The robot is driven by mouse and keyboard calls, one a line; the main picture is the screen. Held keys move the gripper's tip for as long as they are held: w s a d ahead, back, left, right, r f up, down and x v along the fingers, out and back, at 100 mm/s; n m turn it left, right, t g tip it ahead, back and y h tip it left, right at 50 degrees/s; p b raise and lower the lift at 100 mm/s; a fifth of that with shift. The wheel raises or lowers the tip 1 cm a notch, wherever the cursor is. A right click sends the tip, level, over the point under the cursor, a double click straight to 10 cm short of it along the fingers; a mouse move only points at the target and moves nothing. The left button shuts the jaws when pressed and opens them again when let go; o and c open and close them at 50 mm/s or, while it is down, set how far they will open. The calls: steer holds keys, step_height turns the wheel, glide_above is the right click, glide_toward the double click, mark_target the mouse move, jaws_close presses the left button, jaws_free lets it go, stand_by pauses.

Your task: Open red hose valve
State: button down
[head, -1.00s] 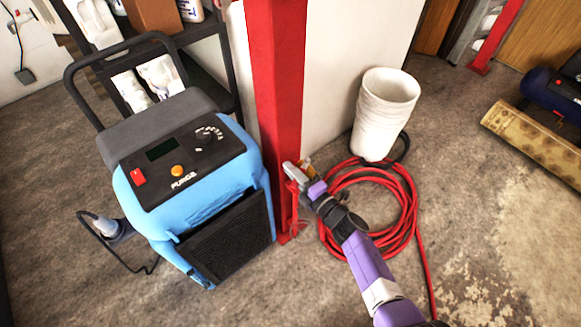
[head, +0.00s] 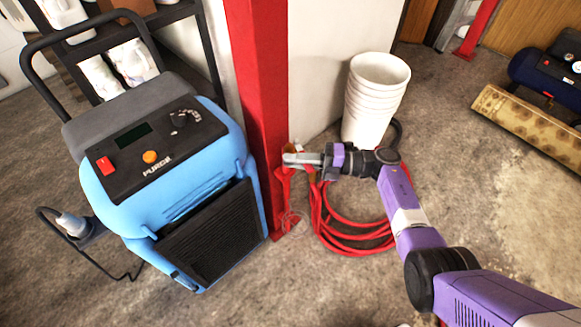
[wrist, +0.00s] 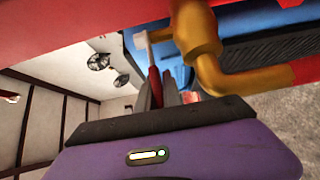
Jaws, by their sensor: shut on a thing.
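The valve is on the red post (head: 258,110). In the wrist view its brass body (wrist: 198,40) bends into a spout at the right. Its red handle (wrist: 155,86) shows as a thin red piece between my fingers. My gripper (head: 290,159) is at the post's right side in the head view and mostly covers the valve there. In the wrist view my gripper (wrist: 160,92) is shut on the red handle. The red hose (head: 350,238) lies coiled on the floor below, partly behind my arm.
A blue machine (head: 165,170) with a black handle stands close left of the post. A stack of white buckets (head: 374,100) stands behind my gripper by the wall. A rolled rug (head: 525,118) and a dark blue compressor (head: 545,75) are at the right.

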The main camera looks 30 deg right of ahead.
steer(key=shift+s+d+f+n+g+y+b, duration=0.1)
steer(key=shift+s+n+g+y+b, duration=0.15)
steer(key=shift+g+b, duration=0.25)
steer(key=shift+s+f+n+g+y+b, duration=0.1)
steer(key=shift+n+g+y+b, duration=0.05)
steer(key=shift+n+g+b, duration=0.3)
steer(key=c, duration=1.5)
jaws_free()
steer(key=shift+r, duration=0.1)
steer(key=shift+d, duration=0.1)
steer(key=b+v, duration=0.1)
steer(key=v, duration=0.6)
steer(key=shift+d, duration=0.35)
steer(key=shift+s, duration=0.1)
